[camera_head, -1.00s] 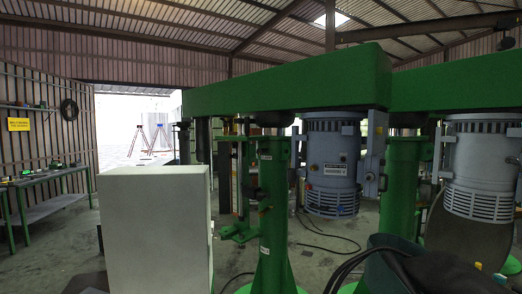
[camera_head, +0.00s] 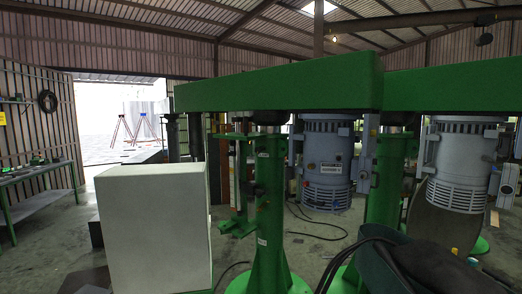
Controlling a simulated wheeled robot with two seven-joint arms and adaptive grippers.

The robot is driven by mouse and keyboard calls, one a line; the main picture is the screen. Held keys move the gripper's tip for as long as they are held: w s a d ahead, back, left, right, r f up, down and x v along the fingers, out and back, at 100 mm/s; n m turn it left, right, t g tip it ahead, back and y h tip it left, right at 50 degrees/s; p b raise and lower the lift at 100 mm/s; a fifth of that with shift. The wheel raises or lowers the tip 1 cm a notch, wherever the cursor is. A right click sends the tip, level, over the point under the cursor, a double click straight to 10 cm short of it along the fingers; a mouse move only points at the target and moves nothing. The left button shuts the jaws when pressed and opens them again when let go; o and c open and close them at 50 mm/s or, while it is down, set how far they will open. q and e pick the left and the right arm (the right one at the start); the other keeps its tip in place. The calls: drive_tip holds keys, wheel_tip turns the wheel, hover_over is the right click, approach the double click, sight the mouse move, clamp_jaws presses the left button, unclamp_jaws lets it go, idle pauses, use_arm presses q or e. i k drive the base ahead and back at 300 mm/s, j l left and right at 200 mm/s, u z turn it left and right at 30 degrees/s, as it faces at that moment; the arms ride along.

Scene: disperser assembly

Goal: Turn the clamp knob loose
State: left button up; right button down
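A green disperser stands in the middle of the view, with a thick upright column (camera_head: 269,215) under a long horizontal green arm (camera_head: 280,91). A small dark knob-like part (camera_head: 258,190) sits on the front of the column; it is too small to tell for sure whether it is the clamp knob, or whether it is tight or loose. A grey motor (camera_head: 327,165) hangs under the right end of the arm. Neither of my grippers is in view, and nothing is seen touching the disperser.
A large pale box (camera_head: 155,230) stands in front, left of the column. A second green disperser with a grey motor (camera_head: 459,165) stands at right. A dark bundle with black cables (camera_head: 410,262) fills the bottom right.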

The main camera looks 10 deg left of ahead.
sight(258, 149)
drive_tip(key=j+z, duration=0.15)
drive_tip(key=j, duration=0.2)
drive_tip(key=k+j+z, duration=0.15)
drive_tip(key=j, duration=0.2)
drive_tip(key=j+z, duration=0.15)
drive_tip(key=j, duration=0.2)
drive_tip(key=j+z, duration=0.45)
drive_tip(key=j, duration=0.9)
drive_tip(key=i+j+z, duration=0.1)
drive_tip(key=j+z, duration=0.3)
drive_tip(key=j, duration=0.7)
drive_tip(key=i+j+z, duration=0.15)
drive_tip(key=j, duration=0.35)
drive_tip(key=j+z, duration=0.2)
drive_tip(key=j, duration=0.3)
